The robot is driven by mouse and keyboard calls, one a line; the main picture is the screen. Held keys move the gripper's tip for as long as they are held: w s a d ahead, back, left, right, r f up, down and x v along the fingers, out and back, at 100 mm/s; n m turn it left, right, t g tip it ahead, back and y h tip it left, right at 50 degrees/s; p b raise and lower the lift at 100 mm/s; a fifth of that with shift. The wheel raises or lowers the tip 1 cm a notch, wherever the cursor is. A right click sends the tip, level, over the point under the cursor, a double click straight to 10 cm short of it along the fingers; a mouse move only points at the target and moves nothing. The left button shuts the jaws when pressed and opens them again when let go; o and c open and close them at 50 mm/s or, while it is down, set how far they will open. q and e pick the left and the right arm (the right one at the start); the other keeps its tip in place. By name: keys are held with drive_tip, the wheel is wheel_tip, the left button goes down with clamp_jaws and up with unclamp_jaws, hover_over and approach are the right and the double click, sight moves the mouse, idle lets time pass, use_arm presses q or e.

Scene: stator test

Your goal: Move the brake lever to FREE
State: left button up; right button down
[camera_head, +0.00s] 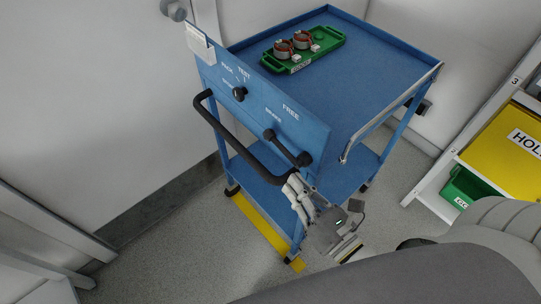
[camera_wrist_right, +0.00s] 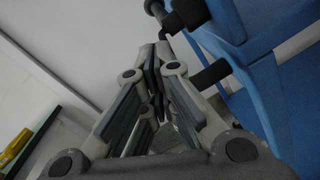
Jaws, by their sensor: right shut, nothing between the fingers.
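The brake lever (camera_head: 287,147) is a black bar with round ends on the blue front panel of a cart. My right gripper (camera_head: 293,180) is shut and empty. Its fingertips are just below the lever's lower right end, by the lower end of the black push handle (camera_head: 235,145); I cannot tell if they touch it. In the right wrist view my shut fingers (camera_wrist_right: 155,55) point toward black parts beside the blue cart. My left gripper is not in view.
A black knob (camera_head: 239,93) sits on the panel's left part. A green tray (camera_head: 291,64) with two copper-wound stators lies on the cart's top (camera_head: 350,40). A white shelf with a yellow bin (camera_head: 505,140) and a green bin (camera_head: 463,187) stands right. Grey floor (camera_head: 170,250) is free at left.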

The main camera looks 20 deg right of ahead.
drive_tip(key=p+x, duration=0.2)
drive_tip(key=x, duration=0.6)
drive_tip(key=shift+w+r+p, duration=0.1)
drive_tip(key=shift+p, duration=0.3)
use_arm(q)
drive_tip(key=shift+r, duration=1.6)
use_arm(e)
drive_tip(key=shift+w+a, duration=0.2)
drive_tip(key=shift+w, duration=0.4)
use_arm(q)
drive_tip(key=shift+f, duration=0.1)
